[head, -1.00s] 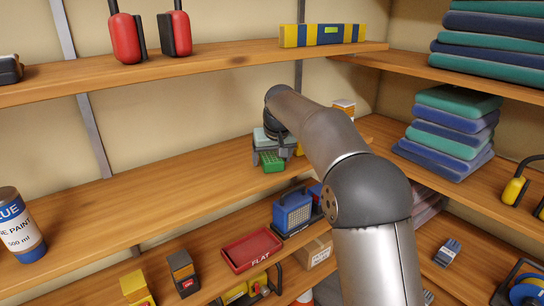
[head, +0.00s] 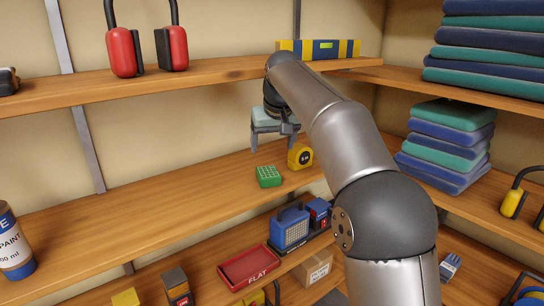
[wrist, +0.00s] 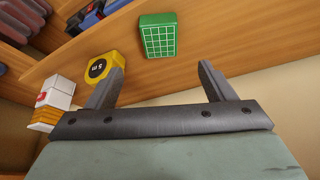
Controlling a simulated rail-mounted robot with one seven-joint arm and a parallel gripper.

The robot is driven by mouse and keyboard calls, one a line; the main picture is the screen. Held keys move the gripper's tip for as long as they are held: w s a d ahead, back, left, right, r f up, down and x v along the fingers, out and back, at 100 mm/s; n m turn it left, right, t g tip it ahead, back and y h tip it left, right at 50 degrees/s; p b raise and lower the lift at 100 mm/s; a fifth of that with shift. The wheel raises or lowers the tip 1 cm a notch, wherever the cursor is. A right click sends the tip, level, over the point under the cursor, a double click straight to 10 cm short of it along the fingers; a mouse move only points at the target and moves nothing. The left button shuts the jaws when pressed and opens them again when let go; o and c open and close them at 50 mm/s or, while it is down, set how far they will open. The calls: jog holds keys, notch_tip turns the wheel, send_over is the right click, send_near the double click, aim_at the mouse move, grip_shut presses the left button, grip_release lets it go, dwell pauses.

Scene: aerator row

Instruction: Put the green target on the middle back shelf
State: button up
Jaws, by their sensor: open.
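The green target (head: 268,176) is a small green block with a light grid on its face. It rests on the middle back shelf (head: 150,205), near its front edge and left of a yellow tape measure (head: 300,155). It also shows in the wrist view (wrist: 158,36), beyond the fingertips and apart from them. My gripper (head: 271,147) is above and behind the target, with its fingers apart and nothing between them. In the wrist view my gripper (wrist: 160,78) is open and empty.
The upper back shelf holds red ear muffs (head: 123,48) and a yellow-blue level (head: 320,49). Below are a red FLAT tray (head: 248,266) and a blue case (head: 291,228). Folded cloths (head: 447,145) lie right. The middle shelf is clear between a paint can (head: 14,243) and the target.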

jog(key=shift+s+r, duration=0.15)
jog(key=shift+r, duration=0.1)
jog(key=shift+d, duration=0.1)
jog(key=s+d+f+m+g, duration=0.1)
jog(key=s+d+f, duration=0.25)
jog(key=s, duration=0.25)
jog(key=s+d+f+h, duration=0.1)
jog(key=s+d+f, duration=0.1)
jog(key=s+d, duration=0.3)
jog(key=s+d+f+m+g, duration=0.1)
jog(key=s+d+f, duration=0.2)
jog(key=s, duration=0.3)
jog(key=s+d+f, duration=0.2)
jog(key=s+f, duration=0.5)
jog(key=s, duration=0.4)
jog(key=s+d+f+m+g, duration=0.1)
jog(key=s+d+f, duration=0.2)
jog(key=s+f, duration=0.4)
jog(key=s, duration=0.3)
jog(key=shift+s+d+f+m, duration=0.3)
jog(key=shift+s+d+f, duration=0.05)
jog(key=shift+s, duration=0.05)
